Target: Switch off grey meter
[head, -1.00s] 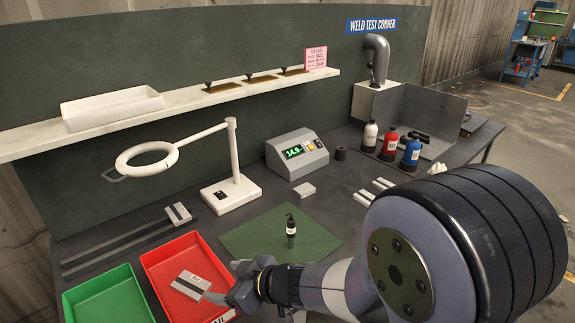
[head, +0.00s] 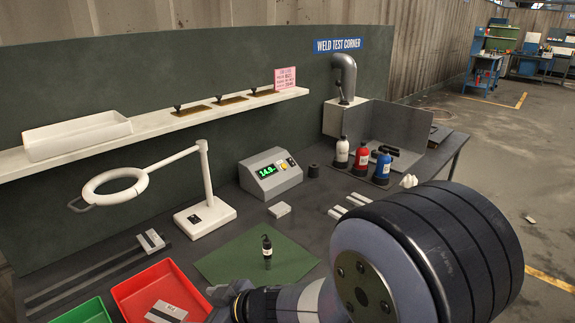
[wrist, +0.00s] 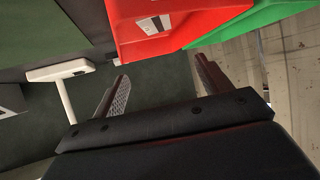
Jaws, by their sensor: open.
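The grey meter (head: 270,175) stands on the dark bench against the back panel. Its sloped front has a lit green display reading about 14.9, with a yellow button and other small controls to the right of the display. My gripper (head: 214,298) is low in the head view, over the near side of the bench by the red tray, well short of the meter and apart from it. In the wrist view my gripper (wrist: 160,70) is open, with nothing between its fingers. I cannot make out the meter surely in the wrist view.
A white ring lamp (head: 205,215) stands left of the meter. A small dark bottle (head: 267,252) is on a green mat (head: 225,265) in front. The red tray (head: 130,290) and green tray (head: 85,315) are near left. White, red and blue bottles (head: 361,158) stand right.

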